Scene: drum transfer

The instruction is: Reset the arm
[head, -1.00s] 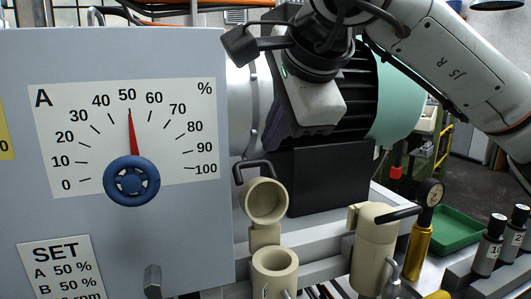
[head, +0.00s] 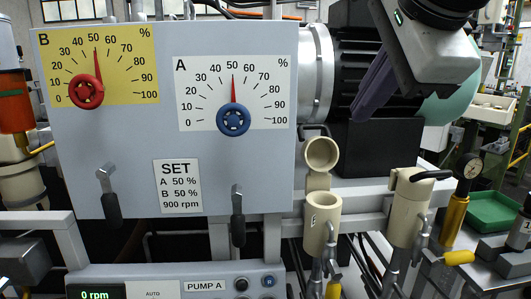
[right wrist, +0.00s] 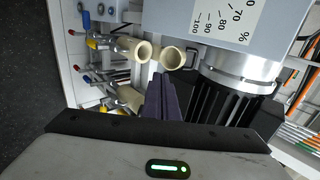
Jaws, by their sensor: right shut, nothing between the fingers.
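My right gripper (head: 376,94) hangs at the upper right of the head view, in front of the black finned motor (head: 352,65). Its dark purple fingers are together and empty, pointing down and left. In the right wrist view the fingers (right wrist: 158,98) show closed at the middle, with the beige pipe openings (right wrist: 143,52) beyond them. I cannot tell the exact gap to the motor. My left gripper is in neither view.
The grey panel (head: 130,130) carries a red dial knob (head: 86,92) and a blue one (head: 234,120), with pointers near 50. Beige pipe fittings (head: 322,222) stand below the motor.

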